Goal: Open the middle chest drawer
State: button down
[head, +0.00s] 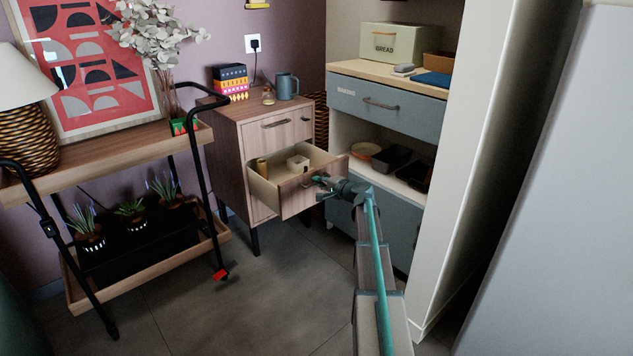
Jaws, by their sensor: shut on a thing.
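The wooden chest (229,122) stands against the wall on dark legs. Its middle drawer (299,198) is pulled well out, and its pale inside shows. Inside it are a small tan cylinder (262,168) and a small white box-shaped thing (298,163). The top drawer (277,128) is closed, with a dark bar handle. My gripper (322,182) is at the front of the middle drawer, shut on its handle. The handle is mostly hidden by my gripper.
A wooden trolley (140,147) with black rails stands left of the chest. A blue-grey cabinet (388,103) is at the right, beside a tall white panel (470,150). A mug (286,87) and stacked boxes (230,82) stand on the chest. The floor (250,290) before the chest is clear.

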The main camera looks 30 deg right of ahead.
jog(key=c, duration=1.6)
grip_release()
jog(key=shift+o, duration=0.2)
jog(key=v, duration=1.2)
jog(key=shift+f, duration=0.1)
